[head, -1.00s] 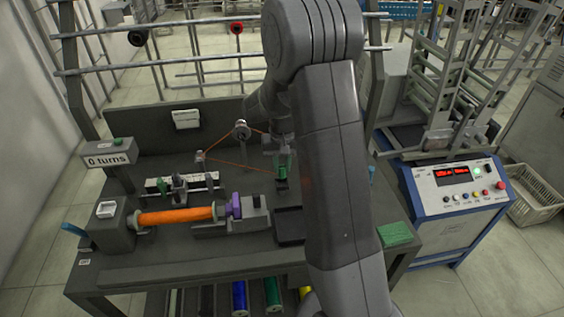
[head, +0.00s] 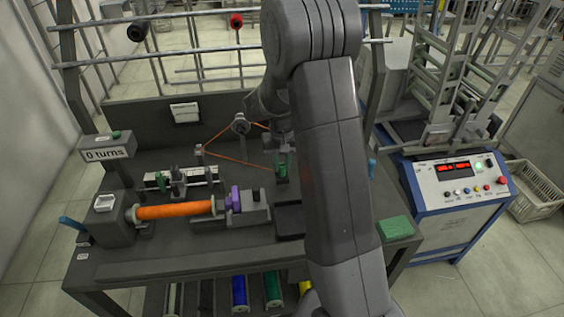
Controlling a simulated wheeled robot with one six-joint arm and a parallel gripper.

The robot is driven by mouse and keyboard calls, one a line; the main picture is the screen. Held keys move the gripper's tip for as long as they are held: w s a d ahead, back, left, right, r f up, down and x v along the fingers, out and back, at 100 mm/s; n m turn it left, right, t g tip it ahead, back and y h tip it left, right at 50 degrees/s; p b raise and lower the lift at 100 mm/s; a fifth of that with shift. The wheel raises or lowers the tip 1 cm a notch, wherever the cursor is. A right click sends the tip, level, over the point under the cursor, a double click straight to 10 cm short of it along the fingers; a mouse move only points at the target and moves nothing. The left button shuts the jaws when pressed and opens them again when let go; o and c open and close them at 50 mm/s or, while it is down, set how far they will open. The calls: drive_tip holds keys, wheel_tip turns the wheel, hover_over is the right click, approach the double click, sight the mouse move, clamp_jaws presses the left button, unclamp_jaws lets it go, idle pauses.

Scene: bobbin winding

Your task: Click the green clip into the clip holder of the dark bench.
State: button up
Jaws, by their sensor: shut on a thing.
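The green clip (head: 282,169) is upright near the middle of the dark bench (head: 180,262), just left of my arm. My gripper (head: 283,158) points down and is shut on the clip from above. A small dark block, which seems to be the clip holder (head: 282,181), is directly under the clip. I cannot tell whether the clip is seated in it or just above it. My arm hides the bench to the right of the clip.
An orange thread (head: 235,158) runs over a guide post (head: 240,124) toward the clip. A dark tray (head: 289,222) and a green pad (head: 395,228) are at the front right.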

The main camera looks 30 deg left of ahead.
drive_tip(key=shift+f+b, duration=0.55)
drive_tip(key=shift+f, duration=0.3)
drive_tip(key=o, duration=1)
wheel_tip(320, 180, up, 14)
drive_tip(key=shift+f, duration=0.1)
